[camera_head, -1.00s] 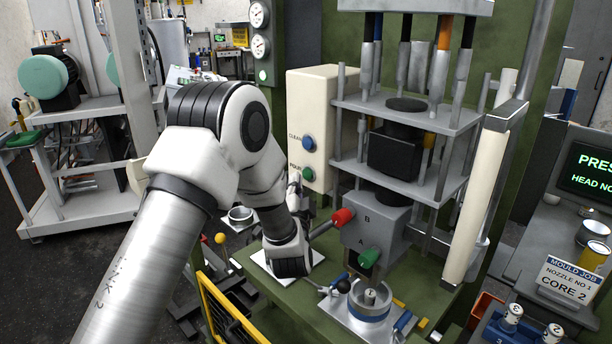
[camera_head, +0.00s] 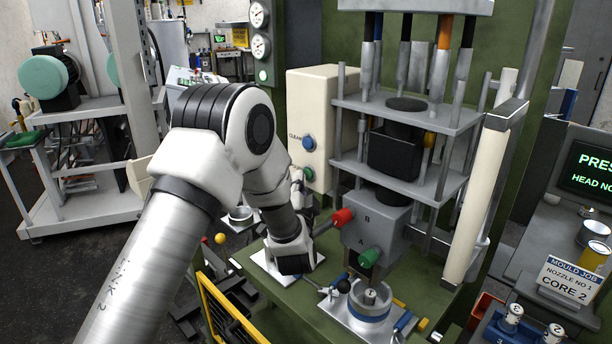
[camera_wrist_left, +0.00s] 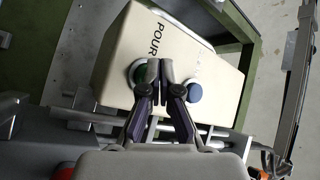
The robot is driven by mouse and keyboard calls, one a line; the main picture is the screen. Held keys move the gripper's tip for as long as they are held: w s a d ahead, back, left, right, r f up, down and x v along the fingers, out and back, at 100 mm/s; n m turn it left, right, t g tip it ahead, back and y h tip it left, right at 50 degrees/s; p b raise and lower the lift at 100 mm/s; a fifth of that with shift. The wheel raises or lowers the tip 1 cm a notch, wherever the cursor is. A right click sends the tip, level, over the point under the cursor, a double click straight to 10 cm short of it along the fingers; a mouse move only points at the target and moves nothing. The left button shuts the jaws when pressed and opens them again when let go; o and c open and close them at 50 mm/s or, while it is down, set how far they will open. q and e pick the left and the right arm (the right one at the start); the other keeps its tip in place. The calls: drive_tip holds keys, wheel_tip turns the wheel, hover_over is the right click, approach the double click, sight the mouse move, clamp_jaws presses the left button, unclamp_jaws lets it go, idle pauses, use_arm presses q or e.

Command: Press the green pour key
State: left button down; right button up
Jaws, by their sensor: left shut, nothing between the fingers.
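The green pour key (camera_head: 308,174) is on the front of a cream control box (camera_head: 318,110), below a blue key (camera_head: 308,143). In the left wrist view, the green key (camera_wrist_left: 139,72) sits by the word POUR, partly covered by a finger. My left gripper (camera_wrist_left: 164,72) is shut and empty; its fingertips lie over the key's right side, between it and the blue key (camera_wrist_left: 194,92). I cannot tell whether they touch the key. In the head view the gripper (camera_head: 297,180) is mostly hidden behind my left arm. My right gripper is not in view.
Right of the box stands the press, with a red knob (camera_head: 343,217) and a green handle (camera_head: 369,257) on its grey block. A round mould (camera_head: 370,300) sits below. A yellow guard (camera_head: 228,315) stands in front. A screen (camera_head: 590,170) is at right.

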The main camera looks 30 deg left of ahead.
use_arm(q)
drive_tip(key=shift+w, duration=0.3)
idle(0.4)
drive_tip(key=shift+s+a, duration=0.15)
drive_tip(key=shift+s, duration=0.65)
drive_tip(key=shift+s, duration=0.1)
drive_tip(key=s, duration=0.2)
drive_tip(key=s+a, duration=0.1)
drive_tip(key=s, duration=0.1)
drive_tip(key=shift+s+a, duration=0.15)
drive_tip(key=shift+s, duration=0.2)
